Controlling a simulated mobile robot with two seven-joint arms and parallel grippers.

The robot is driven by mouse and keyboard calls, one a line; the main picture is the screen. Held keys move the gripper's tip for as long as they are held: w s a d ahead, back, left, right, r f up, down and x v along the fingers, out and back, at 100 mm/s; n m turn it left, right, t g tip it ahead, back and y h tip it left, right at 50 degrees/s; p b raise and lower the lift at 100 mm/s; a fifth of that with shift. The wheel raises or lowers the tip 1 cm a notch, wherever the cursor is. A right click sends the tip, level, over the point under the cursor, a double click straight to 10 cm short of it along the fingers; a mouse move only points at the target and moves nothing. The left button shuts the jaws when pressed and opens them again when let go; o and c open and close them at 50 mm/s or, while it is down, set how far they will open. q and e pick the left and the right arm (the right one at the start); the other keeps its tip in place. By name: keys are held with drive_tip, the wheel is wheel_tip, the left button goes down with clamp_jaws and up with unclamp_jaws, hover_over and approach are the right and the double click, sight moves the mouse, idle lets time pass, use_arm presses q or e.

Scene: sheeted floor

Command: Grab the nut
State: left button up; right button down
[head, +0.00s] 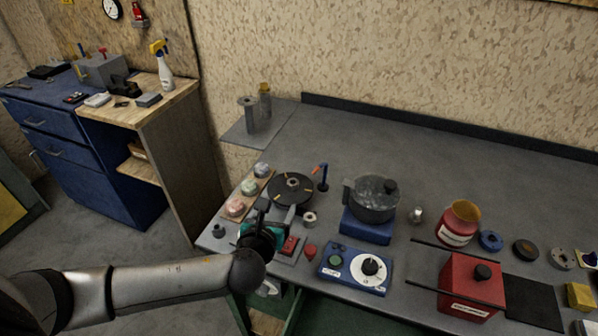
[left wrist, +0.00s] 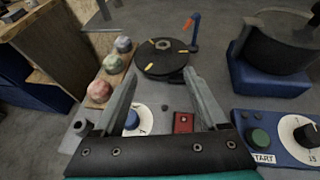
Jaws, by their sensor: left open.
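My left gripper (head: 277,216) is open and empty, above the front left part of the grey workbench; in the left wrist view its two fingers (left wrist: 160,77) stand wide apart. I cannot single out the nut with certainty. A small dark piece (head: 218,230) sits at the bench's left front corner; it also shows in the left wrist view (left wrist: 82,127), left of the fingers. A small pale ring-like piece (head: 310,217) with a dark centre lies just right of the gripper in the head view. My right gripper is not in view.
A black turntable (head: 291,188) is beyond the gripper, with a board of several stones (head: 235,207) left of it. A pot (head: 371,199) on a blue base, a blue control box (head: 355,268) and a red box (head: 471,286) stand rightward. The bench's rear is clear.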

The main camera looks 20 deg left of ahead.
use_arm(q)
drive_tip(key=b, duration=0.2)
approach(292, 185)
drive_tip(key=shift+w+a+f, duration=0.25)
drive_tip(key=shift+w+f, duration=0.05)
drive_tip(key=shift+w, duration=0.2)
drive_tip(key=shift+w+a+f, duration=0.3)
drive_tip(key=shift+w, duration=0.15)
drive_tip(key=shift+w+a+f, duration=0.15)
drive_tip(key=shift+w+f, duration=0.05)
drive_tip(key=shift+w, duration=0.45)
drive_tip(key=x, duration=0.1)
drive_tip(key=b+x, duration=0.1)
drive_tip(key=x, duration=0.1)
drive_tip(key=b+x, duration=0.1)
drive_tip(key=shift+w+d, duration=0.3)
drive_tip(key=shift+w+a+f, duration=0.15)
drive_tip(key=shift+w, duration=0.2)
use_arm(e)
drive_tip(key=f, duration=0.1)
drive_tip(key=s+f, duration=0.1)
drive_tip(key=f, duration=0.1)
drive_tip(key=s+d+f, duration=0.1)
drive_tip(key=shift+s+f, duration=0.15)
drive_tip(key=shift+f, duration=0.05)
use_arm(q)
clamp_jaws()
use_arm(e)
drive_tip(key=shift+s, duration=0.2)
